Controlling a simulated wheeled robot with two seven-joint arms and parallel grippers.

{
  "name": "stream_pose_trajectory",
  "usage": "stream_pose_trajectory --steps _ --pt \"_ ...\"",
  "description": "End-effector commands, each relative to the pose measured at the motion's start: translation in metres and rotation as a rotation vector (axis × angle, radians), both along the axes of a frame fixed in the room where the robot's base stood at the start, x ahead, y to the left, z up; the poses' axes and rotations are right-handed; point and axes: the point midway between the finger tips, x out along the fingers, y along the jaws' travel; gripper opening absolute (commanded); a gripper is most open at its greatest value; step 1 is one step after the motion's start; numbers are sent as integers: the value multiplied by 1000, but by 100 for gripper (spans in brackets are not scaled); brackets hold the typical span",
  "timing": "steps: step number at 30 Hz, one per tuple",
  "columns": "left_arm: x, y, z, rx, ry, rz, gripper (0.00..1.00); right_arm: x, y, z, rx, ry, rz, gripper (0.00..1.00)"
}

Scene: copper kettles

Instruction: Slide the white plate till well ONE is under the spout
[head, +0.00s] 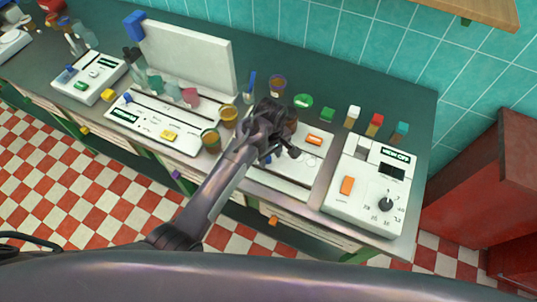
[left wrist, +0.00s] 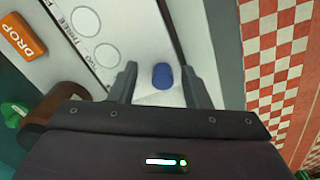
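The white plate (left wrist: 130,25) lies on the white machine base, with round wells marked in black; the words THREE and TWO show beside two of them in the left wrist view. A blue knob (left wrist: 162,77) stands near the plate's edge. My left gripper (left wrist: 159,80) is open, with the knob between its fingers in the picture; no contact shows. In the head view my left gripper (head: 275,140) is over the left part of the plate station (head: 290,180). A brown rounded body (left wrist: 62,103), possibly the spout's vessel, is partly hidden by the gripper. Well ONE cannot be made out.
An orange DROP button (left wrist: 24,37) is on the station; it also shows in the head view (head: 314,140). A white machine with a dial (head: 375,190) stands to the right. Amber cups (head: 211,140) and another white station (head: 150,125) stand to the left. The counter's front edge is close.

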Motion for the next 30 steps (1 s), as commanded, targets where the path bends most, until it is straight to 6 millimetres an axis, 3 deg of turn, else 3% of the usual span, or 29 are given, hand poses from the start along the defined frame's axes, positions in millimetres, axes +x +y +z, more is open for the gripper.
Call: stream_pose_trajectory --steps 8,21,30 --pt "1 1 2 0 -3 2 43 -27 3 -3 2 39 -2 36" --pt "1 -1 65 0 -4 1 43 -15 6 -20 7 22 -3 36" --pt "0 -1 78 1 -1 0 43 -15 2 -21 2 21 -2 36"
